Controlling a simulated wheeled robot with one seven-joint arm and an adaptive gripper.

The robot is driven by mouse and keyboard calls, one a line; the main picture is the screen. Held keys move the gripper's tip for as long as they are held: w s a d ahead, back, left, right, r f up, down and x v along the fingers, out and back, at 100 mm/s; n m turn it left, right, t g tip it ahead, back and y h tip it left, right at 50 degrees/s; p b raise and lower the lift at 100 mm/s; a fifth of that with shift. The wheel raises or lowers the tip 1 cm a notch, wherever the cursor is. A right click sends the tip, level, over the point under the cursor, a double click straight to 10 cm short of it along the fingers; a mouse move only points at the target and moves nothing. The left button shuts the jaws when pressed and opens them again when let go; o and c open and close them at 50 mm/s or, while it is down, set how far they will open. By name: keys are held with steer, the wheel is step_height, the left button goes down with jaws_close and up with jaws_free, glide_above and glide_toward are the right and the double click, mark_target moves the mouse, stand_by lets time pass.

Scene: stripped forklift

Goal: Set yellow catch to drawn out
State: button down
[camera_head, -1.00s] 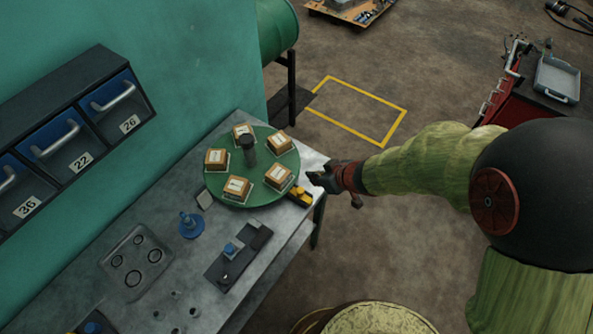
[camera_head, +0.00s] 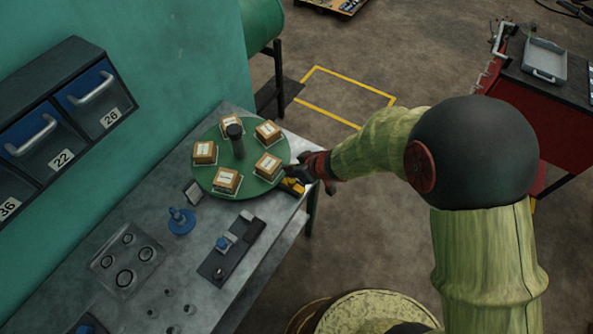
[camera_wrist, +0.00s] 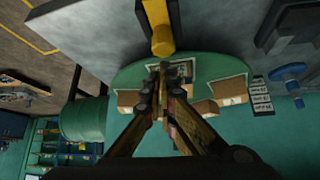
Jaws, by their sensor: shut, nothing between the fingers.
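The yellow catch (camera_head: 292,187) sits at the table's edge beside the green turntable (camera_head: 219,186). In the wrist view the catch (camera_wrist: 160,38) is a yellow bar in a dark housing, at the top middle. My gripper (camera_head: 298,174) is at the catch, by the right rim of the turntable. In the wrist view my gripper's fingertips (camera_wrist: 165,68) are together and empty, just below the end of the yellow bar. I cannot tell whether they touch it. In the head view the fingers partly cover the catch.
Several labelled boxes (camera_head: 267,166) stand on the turntable around a dark post (camera_head: 236,141). A blue knob (camera_head: 181,221) and a dark block with a blue part (camera_head: 231,248) lie on the metal table. A red cart (camera_head: 539,110) stands at the right. The floor between is clear.

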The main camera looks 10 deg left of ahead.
steer(key=shift+x, duration=1.25)
steer(key=d, duration=0.1)
steer(key=s+d, duration=0.1)
steer(key=shift+d+r+p, duration=0.15)
steer(key=shift+d+p, duration=0.2)
steer(key=shift+s+d, duration=0.1)
steer(key=shift+s, duration=0.05)
